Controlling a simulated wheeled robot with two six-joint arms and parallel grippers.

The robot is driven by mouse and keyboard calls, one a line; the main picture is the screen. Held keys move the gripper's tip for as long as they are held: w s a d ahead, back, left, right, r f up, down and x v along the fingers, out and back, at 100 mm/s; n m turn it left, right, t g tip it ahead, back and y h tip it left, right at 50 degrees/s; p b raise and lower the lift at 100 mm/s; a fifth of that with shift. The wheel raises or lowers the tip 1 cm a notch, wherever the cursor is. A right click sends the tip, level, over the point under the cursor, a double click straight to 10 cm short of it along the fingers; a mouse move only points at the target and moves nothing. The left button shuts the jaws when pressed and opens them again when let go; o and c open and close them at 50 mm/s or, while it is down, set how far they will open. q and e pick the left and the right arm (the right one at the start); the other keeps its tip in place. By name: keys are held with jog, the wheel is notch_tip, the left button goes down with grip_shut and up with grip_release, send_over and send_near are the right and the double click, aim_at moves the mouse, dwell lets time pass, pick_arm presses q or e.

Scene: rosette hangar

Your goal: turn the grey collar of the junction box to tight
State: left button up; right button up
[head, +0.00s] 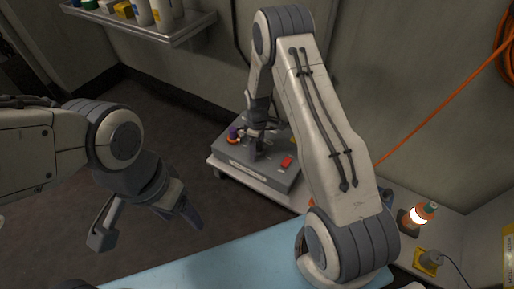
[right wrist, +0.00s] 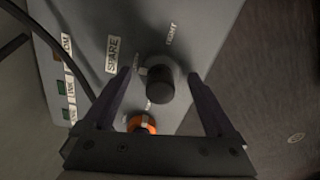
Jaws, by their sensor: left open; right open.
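The junction box (head: 252,170) is a grey box on a low bench in the head view; in the right wrist view its grey face (right wrist: 90,25) fills the upper left. A dark grey round collar (right wrist: 160,84) stands up from that face, beside small white labels. My right gripper (right wrist: 159,76) is open, with one finger on each side of the collar and a visible gap to each. In the head view my right gripper (head: 260,142) is over the box and partly hides its top. My left gripper (head: 148,238) is open and empty, far from the box.
An orange collar (right wrist: 143,124) sits close below the grey one, partly behind my gripper. A red block (head: 287,161) is on the box's near right. A lit orange lamp (head: 420,214) and a yellow socket (head: 428,261) stand at right. A shelf (head: 180,30) hangs upper left.

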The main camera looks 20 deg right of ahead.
jog(key=c, duration=1.4)
jog(key=shift+o, duration=0.2)
jog(key=shift+r+m+p, duration=0.2)
jog(key=shift+m+p, duration=0.5)
jog(key=shift+p, duration=0.25)
jog(key=m+p, duration=0.2)
jog(key=shift+d+r+p, duration=0.1)
jog(key=shift+p, duration=0.2)
jog(key=m+p, duration=0.2)
jog(key=m, duration=0.1)
jog(key=shift+m+p, duration=0.4)
jog(key=m+p, duration=0.3)
jog(key=m, duration=0.2)
jog(key=shift+d+m, duration=0.15)
jog(key=shift+m, duration=0.15)
jog(key=shift+d+f+m+p, duration=0.15)
jog(key=shift+m+p, duration=0.7)
jog(key=shift+m, duration=1.75)
jog(key=shift+f, duration=0.1)
jog(key=o, duration=1.4)
jog(key=shift+c, duration=0.2)
